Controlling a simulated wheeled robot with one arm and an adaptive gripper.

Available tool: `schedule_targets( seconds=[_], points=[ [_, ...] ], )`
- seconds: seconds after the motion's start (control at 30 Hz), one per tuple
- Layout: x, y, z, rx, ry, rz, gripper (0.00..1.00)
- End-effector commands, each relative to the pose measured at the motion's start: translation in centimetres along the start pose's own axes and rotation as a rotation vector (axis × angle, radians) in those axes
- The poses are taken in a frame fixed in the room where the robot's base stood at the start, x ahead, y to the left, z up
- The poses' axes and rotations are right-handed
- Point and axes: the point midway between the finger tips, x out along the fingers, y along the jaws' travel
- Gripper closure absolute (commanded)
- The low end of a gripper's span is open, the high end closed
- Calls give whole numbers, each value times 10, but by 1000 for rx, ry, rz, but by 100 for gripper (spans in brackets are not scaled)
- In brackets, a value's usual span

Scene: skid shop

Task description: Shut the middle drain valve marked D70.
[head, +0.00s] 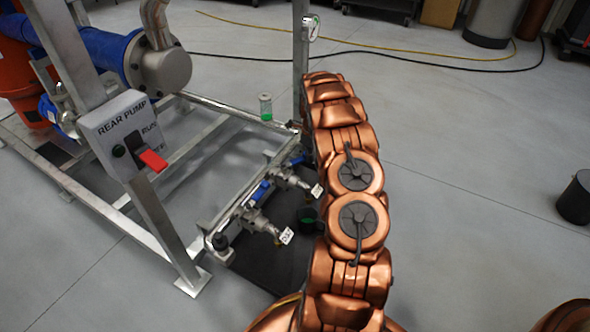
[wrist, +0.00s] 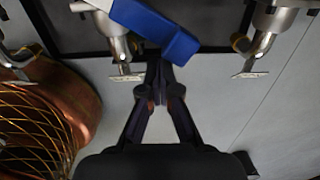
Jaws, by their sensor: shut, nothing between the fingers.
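In the wrist view, the middle drain valve (wrist: 118,45) is a metal body with a small tag (wrist: 128,78) hanging below it; its print is too small to read. A blue lever handle (wrist: 160,30) slants from the valve's upper part down to the right. My gripper (wrist: 158,72) is shut and empty, its fingertips just below the handle; I cannot tell whether they touch it. In the head view, the low pipe rail carries tagged valves (head: 286,178) (head: 258,222) and a blue lever (head: 262,190).
In the wrist view, another valve (wrist: 268,28) stands to the right and a copper-coloured mesh form (wrist: 45,115) at left. In the head view, a dark cup (head: 308,221) sits by the rail. A rear pump switch box (head: 128,138) is on a post.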

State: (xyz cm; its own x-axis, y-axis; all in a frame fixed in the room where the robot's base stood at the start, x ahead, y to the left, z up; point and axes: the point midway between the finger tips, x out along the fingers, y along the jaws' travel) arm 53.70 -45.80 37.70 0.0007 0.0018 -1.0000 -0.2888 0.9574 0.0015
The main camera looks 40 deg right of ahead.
Motion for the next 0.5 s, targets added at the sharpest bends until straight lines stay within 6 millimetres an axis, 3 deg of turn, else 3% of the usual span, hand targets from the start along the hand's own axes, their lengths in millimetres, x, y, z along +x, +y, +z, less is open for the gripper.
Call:
schedule_targets(
  seconds=[0.5],
  points=[
    [0,-12,9,1,1,-3,100]
  ],
)
